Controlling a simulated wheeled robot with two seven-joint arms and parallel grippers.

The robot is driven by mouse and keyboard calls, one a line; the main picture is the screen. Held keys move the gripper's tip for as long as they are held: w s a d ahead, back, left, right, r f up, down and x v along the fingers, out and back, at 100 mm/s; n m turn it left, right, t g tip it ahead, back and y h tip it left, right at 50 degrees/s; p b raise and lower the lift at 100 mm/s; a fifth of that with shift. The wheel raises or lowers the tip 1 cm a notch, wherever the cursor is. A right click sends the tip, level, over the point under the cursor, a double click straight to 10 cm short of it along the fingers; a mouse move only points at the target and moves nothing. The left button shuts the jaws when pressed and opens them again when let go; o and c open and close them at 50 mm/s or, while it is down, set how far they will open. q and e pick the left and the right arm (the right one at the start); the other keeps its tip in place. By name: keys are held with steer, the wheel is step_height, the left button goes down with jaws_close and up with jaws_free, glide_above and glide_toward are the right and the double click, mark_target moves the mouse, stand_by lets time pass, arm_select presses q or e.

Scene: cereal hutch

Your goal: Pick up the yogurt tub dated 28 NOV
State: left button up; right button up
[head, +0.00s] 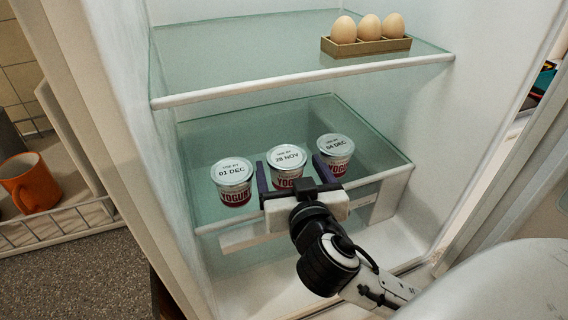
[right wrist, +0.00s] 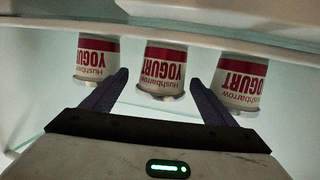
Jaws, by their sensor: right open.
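The yogurt tub dated 28 NOV (head: 287,160) stands upright in the middle of three tubs on the lower glass shelf; it also shows at the centre of the right wrist view (right wrist: 162,68). The tub dated 01 DEC (head: 233,182) stands to its left and the tub dated 04 DEC (head: 336,152) to its right. My right gripper (head: 290,172) is open, its two fingers on either side of the 28 NOV tub, with gaps visible in the right wrist view (right wrist: 155,90). My left gripper is not in view.
The glass shelf (head: 215,137) has free room behind the tubs. An upper shelf (head: 230,60) hangs above, with three eggs in a holder (head: 366,47). Fridge walls bound both sides. An orange mug (head: 30,182) stands outside at left.

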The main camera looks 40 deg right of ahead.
mark_target(283, 154)
steer(key=shift+w+d, duration=0.15)
steer(key=shift+w, duration=0.2)
steer(key=p+x, duration=0.1)
steer(key=x, duration=0.3)
steer(key=shift+w, duration=0.2)
steer(key=shift+w+d+f, duration=0.1)
steer(key=shift+w+d, duration=0.05)
steer(key=shift+w, duration=0.3)
steer(key=c, duration=1.2)
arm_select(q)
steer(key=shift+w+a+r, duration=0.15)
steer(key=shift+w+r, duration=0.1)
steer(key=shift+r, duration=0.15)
